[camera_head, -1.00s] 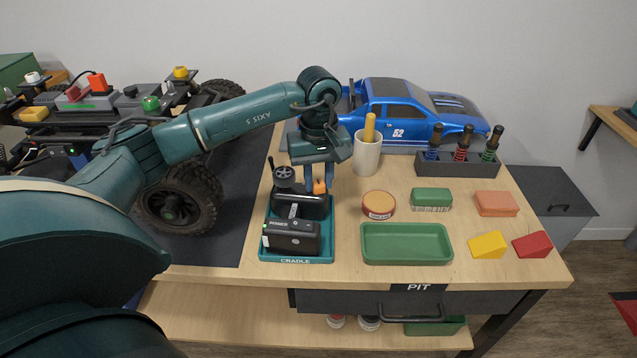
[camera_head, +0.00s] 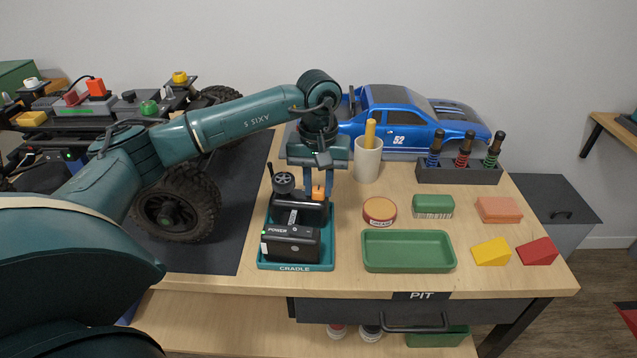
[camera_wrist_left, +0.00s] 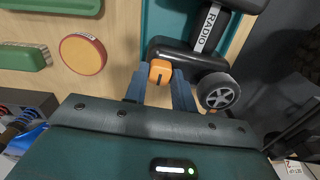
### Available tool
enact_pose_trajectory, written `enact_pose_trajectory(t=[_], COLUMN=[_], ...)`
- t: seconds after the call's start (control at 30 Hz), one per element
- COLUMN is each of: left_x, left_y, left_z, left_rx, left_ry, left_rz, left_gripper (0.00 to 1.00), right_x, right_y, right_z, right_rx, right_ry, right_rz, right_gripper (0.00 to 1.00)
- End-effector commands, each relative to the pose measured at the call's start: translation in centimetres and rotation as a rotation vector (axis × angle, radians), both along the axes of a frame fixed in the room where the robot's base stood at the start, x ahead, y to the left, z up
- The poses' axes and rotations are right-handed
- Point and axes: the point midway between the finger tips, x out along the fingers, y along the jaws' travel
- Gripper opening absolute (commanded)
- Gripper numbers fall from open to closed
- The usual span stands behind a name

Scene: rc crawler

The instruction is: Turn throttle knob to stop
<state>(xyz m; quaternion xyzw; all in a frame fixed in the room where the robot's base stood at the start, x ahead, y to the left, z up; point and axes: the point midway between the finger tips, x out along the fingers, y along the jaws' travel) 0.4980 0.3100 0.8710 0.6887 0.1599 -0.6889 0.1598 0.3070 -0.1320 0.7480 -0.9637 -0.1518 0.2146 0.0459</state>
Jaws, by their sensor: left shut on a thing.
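The orange throttle knob (camera_head: 318,191) is on the black radio (camera_head: 298,213), which stands in the teal cradle (camera_head: 327,262) on the bench. My left gripper (camera_head: 318,184) points down from above, its two blue-grey fingers shut on the knob. In the left wrist view the orange knob (camera_wrist_left: 160,71) sits between the fingertips, with a dark pointer line on its top. The radio's grey-spoked wheel (camera_wrist_left: 218,92) is beside the right finger there. No stop marking can be read. My right gripper is not in view.
A black power box (camera_head: 290,243) is in front of the radio. A cup (camera_head: 367,160) with a yellow handle stands close to the right of my gripper. A round tin (camera_head: 379,211) and a green tray (camera_head: 409,251) lie to the right. The crawler (camera_head: 178,205) is to the left.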

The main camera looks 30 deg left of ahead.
Motion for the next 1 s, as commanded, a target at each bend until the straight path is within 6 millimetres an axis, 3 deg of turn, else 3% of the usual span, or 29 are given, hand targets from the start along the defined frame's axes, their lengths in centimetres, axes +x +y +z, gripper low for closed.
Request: enact_pose_trajectory(t=[0.13, 0.17, 0.43, 0.77, 1.0], left_x=[0.0, 0.0, 0.0, 0.1, 0.1], left_y=[0.0, 0.0, 0.0, 0.0, 0.0], left_z=[0.0, 0.0, 0.0, 0.7, 5.3], left_rx=[0.0, 0.0, 0.0, -0.001, -0.001], left_ry=[-0.001, -0.001, 0.0, -0.003, -0.006], left_rz=[0.001, 0.001, 0.002, 0.002, 0.001], left_gripper=[0.03, 0.28, 0.49, 0.49, 0.49], right_x=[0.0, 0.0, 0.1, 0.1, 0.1], right_y=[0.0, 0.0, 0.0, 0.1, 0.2], right_z=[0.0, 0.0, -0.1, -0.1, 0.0], right_rx=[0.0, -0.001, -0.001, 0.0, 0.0], right_ry=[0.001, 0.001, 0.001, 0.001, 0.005], right_rz=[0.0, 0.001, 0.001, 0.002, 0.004], right_gripper=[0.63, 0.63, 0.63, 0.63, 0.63])
